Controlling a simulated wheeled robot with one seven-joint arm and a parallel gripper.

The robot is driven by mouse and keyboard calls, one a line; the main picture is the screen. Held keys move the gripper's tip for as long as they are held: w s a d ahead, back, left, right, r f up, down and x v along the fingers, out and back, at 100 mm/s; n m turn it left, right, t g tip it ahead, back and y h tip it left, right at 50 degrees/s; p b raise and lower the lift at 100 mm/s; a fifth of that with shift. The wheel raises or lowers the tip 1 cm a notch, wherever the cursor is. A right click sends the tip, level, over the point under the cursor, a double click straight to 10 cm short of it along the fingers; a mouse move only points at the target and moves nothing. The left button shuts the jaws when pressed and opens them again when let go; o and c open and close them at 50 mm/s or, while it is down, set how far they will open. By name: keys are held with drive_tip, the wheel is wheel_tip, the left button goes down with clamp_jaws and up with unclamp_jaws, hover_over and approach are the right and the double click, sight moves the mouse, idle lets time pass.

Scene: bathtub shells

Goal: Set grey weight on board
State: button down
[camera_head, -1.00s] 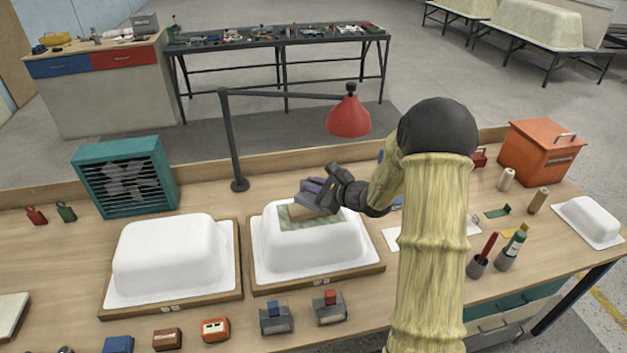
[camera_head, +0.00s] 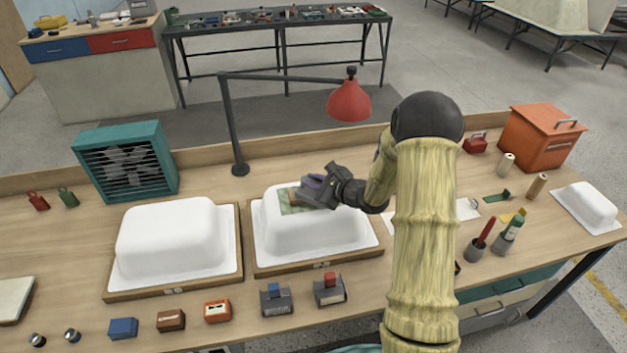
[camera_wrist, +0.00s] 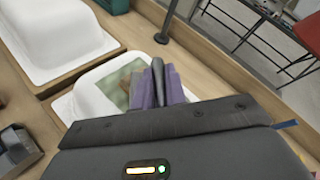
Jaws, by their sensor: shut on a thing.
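My gripper (camera_head: 316,189) is low over the top of the right white tub shell (camera_head: 283,237), with its purple fingers (camera_wrist: 172,84) showing in the wrist view. It is shut on what looks like the grey weight (camera_head: 320,199), mostly hidden by the fingers. A small brown board (camera_head: 294,197) lies on the green patch (camera_head: 285,207) on top of that shell; it also shows in the wrist view (camera_wrist: 140,88). The weight is above or against the board; I cannot tell whether they touch.
A second white shell (camera_head: 170,240) stands to the left. A red lamp (camera_head: 349,101) on a dark stand is behind. Two grey blocks, one with a blue top (camera_head: 276,298) and one with a red top (camera_head: 329,290), sit near the front edge. Cups with tools (camera_head: 476,249) stand right.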

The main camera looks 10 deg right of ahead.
drive_tip(key=c, duration=1.4)
unclamp_jaws()
drive_tip(key=shift+c, duration=0.2)
drive_tip(key=shift+d+r, duration=0.1)
drive_tip(key=b+v, duration=0.2)
drive_tip(key=v, duration=1)
drive_tip(key=shift+b, duration=0.35)
